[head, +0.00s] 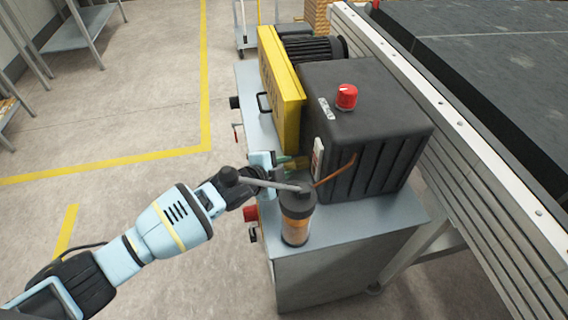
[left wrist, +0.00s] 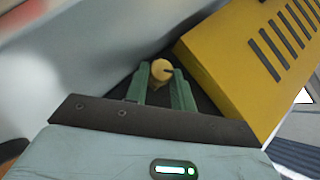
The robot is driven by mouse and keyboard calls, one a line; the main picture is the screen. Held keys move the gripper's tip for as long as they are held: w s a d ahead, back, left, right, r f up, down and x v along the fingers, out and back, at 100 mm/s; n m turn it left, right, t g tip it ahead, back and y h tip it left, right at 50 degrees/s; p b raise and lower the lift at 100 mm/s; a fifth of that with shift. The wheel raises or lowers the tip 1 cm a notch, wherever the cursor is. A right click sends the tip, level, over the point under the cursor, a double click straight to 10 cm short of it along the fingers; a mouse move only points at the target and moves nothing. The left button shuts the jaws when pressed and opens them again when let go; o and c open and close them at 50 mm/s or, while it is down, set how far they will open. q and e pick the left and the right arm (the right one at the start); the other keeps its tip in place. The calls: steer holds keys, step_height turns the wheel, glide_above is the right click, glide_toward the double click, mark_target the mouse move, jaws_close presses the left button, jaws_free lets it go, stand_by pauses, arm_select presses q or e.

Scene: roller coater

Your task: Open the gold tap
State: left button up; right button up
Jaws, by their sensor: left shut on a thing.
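The gold tap (left wrist: 161,70) shows in the left wrist view as a small rounded gold knob between the tips of my green fingers. My left gripper (left wrist: 162,80) is shut on it. In the head view my left arm reaches in from the left, and the left gripper (head: 290,163) is at the near end of the yellow guard, beside the dark machine housing. The gripper and part of the arm hide most of the tap there. My right gripper is not in view.
A yellow guard (head: 281,85) and a dark housing (head: 365,125) with a red knob (head: 346,96) stand close around the gripper. A dark-capped bottle (head: 296,220) and a copper pipe (head: 337,172) are near. The floor at left is clear.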

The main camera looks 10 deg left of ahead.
arm_select(q)
steer(key=shift+w+a+r+n+g, duration=0.1)
steer(key=shift+w+r+n+g, duration=0.1)
steer(key=shift+r+n+g, duration=0.3)
steer(key=shift+f+g, duration=0.35)
steer(key=shift+g, duration=0.15)
steer(key=shift+w+f+n+g+b, duration=0.1)
steer(key=shift+n+g+b, duration=0.4)
steer(key=shift+g, duration=0.1)
steer(key=shift+w+n+g+b, duration=0.1)
steer(key=shift+n+g+b, duration=0.3)
steer(key=shift+g+b, duration=0.35)
steer(key=shift+w+n+g+h+b, duration=0.1)
steer(key=shift+n+g+h+b, duration=0.35)
steer(key=shift+g+b, duration=0.35)
steer(key=shift+w+a+n+g+h+b, duration=0.1)
steer(key=shift+n+g+h+b, duration=0.2)
steer(key=shift+g+b, duration=0.3)
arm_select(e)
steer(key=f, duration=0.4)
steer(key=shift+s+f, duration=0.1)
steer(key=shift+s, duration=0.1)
arm_select(q)
steer(key=shift+r, duration=0.2)
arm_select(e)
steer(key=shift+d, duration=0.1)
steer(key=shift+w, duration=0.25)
